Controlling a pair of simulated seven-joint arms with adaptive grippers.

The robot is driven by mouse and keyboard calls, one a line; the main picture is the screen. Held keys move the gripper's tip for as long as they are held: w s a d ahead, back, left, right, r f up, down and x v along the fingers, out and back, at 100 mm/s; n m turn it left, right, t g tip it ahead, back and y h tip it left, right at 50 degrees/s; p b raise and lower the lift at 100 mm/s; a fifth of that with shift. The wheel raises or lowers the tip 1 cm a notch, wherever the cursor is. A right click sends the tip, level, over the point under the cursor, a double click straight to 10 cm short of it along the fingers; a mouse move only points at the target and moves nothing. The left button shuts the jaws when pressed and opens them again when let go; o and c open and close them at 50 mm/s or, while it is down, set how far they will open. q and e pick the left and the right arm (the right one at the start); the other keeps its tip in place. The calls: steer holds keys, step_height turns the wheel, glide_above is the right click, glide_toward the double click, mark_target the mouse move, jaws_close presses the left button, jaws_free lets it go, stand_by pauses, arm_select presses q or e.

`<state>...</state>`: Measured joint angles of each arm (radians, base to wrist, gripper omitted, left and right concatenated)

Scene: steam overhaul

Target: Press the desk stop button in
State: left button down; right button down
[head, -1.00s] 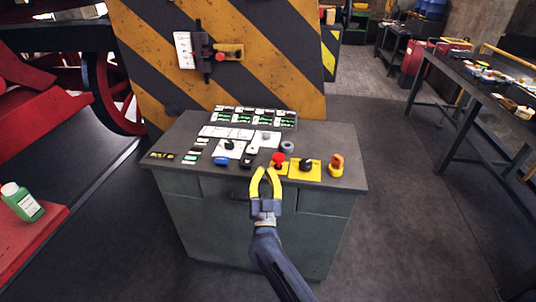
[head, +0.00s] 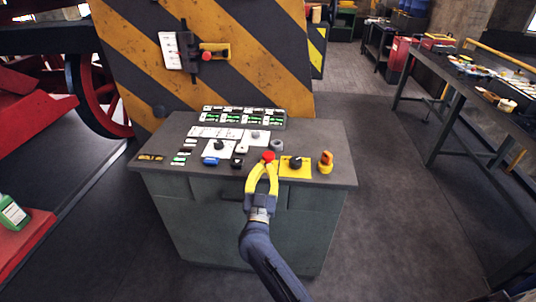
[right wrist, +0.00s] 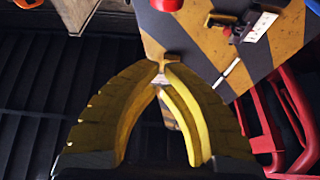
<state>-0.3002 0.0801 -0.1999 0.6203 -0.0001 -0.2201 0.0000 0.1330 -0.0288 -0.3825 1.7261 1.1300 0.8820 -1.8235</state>
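The red stop button (head: 268,156) stands on the front part of the grey desk (head: 330,178), left of a yellow plate with a black knob. My right gripper (head: 263,166) has yellow fingers that arch together at the tips, just in front of the button in the head view. The tips overlap the button's lower edge there; I cannot tell whether they touch it. In the right wrist view the finger tips (right wrist: 162,66) meet with nothing visible held between them. A red round part (right wrist: 167,4) shows at that view's top edge. My left gripper is not in view.
A black knob on a yellow plate (head: 296,167) and an orange knob (head: 326,161) stand right of the button. A blue button (head: 210,161) and a dark switch are to the left. A striped panel (head: 270,75) with another red button (head: 207,56) rises behind the desk.

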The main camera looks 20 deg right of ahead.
step_height(320, 180, up, 4)
steer(key=f, duration=0.1)
glide_above(269, 158)
steer(key=shift+w+f, duration=0.15)
steer(key=shift+f, duration=1.5)
steer(key=shift+f, duration=0.1)
